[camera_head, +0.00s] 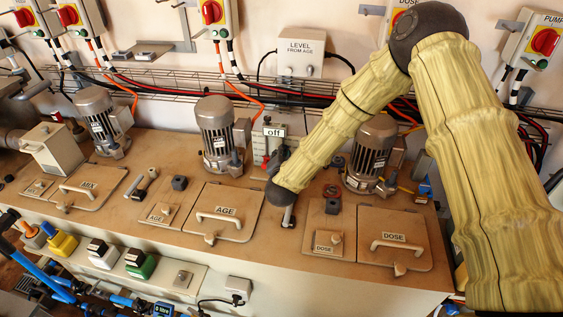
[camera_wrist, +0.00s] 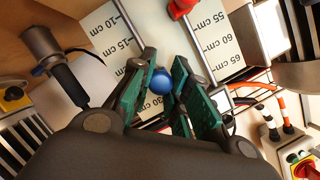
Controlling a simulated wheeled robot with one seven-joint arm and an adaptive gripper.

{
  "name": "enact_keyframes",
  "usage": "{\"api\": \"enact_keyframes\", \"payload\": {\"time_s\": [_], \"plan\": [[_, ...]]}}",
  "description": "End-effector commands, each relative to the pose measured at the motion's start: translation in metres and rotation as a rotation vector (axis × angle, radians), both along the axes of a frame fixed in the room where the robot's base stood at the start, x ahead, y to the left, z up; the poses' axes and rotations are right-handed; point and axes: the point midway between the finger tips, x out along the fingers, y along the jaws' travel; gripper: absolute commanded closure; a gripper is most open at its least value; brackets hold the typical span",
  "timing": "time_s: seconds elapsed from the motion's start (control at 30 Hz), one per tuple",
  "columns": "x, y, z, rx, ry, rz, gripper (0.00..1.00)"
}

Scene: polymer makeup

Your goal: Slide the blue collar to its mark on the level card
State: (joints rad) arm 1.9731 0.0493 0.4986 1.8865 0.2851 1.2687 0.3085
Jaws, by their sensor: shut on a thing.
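The blue collar (camera_wrist: 161,81) shows in the wrist view as a small round blue body between the green pads of my gripper (camera_wrist: 164,70). My gripper is shut on it. The level card (camera_wrist: 228,45) is white with black centimetre marks. It shows in two parts, with 10 and 15 cm on the left and 55, 60 and 65 cm on the right. Metal rods run across the card. A red collar (camera_wrist: 180,8) sits on the right rod. I cannot make out a blue mark. In the head view I cannot make out the collar or my fingers.
A bench top (camera_head: 150,228) holds hatches labelled MIX, AGE and DOSE, with several grey motors (camera_head: 217,130) behind them. A grey box labelled LEVEL FROM AGE (camera_head: 301,52) hangs on the wall. A black-handled tool with a cable (camera_wrist: 68,85) is left of my fingers in the wrist view.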

Motion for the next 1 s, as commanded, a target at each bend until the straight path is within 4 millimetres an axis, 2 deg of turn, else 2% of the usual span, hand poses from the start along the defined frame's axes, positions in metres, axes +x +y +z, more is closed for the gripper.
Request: {"api": "enact_keyframes", "payload": {"time_s": [0.3, 0.33, 0.43, 0.8, 1.0], "plan": [[0.002, 0.000, 0.004, 0.002, -0.005, -0.001, 1.00], [0.002, 0.000, 0.004, 0.002, -0.005, -0.001, 0.77], [0.002, 0.000, 0.003, 0.001, -0.004, -0.002, 0.59], [-0.001, 0.000, 0.002, 0.001, -0.001, 0.000, 0.58], [-0.021, 0.000, 0.008, 0.001, 0.000, 0.000, 0.58]]}}
